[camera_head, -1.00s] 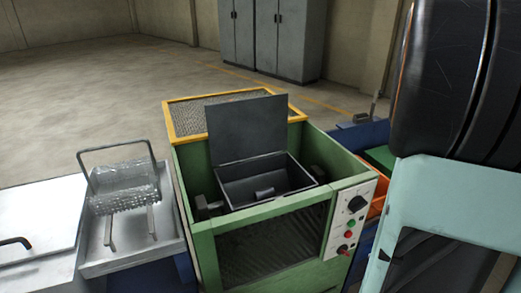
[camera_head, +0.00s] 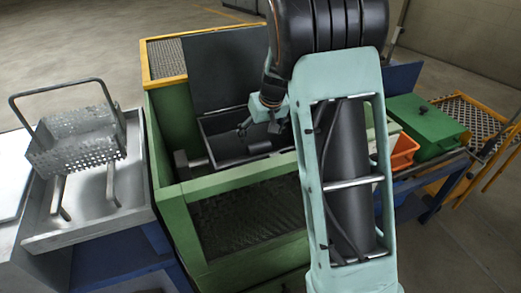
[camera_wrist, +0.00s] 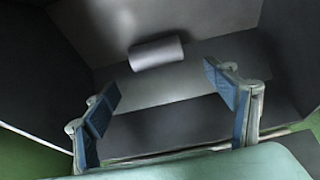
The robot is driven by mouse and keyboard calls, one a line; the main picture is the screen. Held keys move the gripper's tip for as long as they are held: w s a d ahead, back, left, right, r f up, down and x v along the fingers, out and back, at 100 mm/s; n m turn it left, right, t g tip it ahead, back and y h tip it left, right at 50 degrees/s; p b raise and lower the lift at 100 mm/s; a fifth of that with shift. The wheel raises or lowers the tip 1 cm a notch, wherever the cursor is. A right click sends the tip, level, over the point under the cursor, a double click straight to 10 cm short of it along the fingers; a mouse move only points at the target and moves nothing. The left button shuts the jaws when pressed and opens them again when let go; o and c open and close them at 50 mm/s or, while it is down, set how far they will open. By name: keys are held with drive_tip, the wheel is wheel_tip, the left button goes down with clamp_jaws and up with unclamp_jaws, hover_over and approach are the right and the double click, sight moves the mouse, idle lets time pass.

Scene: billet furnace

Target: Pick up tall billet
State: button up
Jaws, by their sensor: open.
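One grey cylindrical billet (camera_wrist: 157,53) lies on its side on the floor of the dark open chamber (camera_head: 214,152). It also shows as a short dark cylinder in the head view (camera_head: 259,147). No second billet shows to compare its height with. My gripper (camera_wrist: 160,98) is open and empty, its blue-padded fingers spread wide. In the wrist view the billet lies beyond the fingertips, between their lines and apart from them. In the head view my gripper (camera_head: 260,129) reaches into the chamber mouth, and my wrist partly hides it.
The raised dark lid (camera_head: 225,68) stands behind the chamber in the green housing (camera_head: 173,215). A perforated basket (camera_head: 78,145) sits on a metal tray (camera_head: 130,190) at left. At right are an orange bin (camera_head: 403,150) and a green box (camera_head: 425,128). The chamber walls are close around my gripper.

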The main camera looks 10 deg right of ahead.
sight(259, 144)
drive_tip(key=x, duration=0.2)
drive_tip(key=b+x, duration=0.1)
drive_tip(key=x, duration=0.1)
drive_tip(key=b+x, duration=0.1)
drive_tip(key=x, duration=0.2)
drive_tip(key=shift+s+d+f, duration=0.15)
drive_tip(key=shift+s+d, duration=0.05)
drive_tip(key=shift+d, duration=0.05)
drive_tip(key=c, duration=1.9)
drive_tip(key=shift+w, duration=0.1)
drive_tip(key=shift+c, duration=0.7)
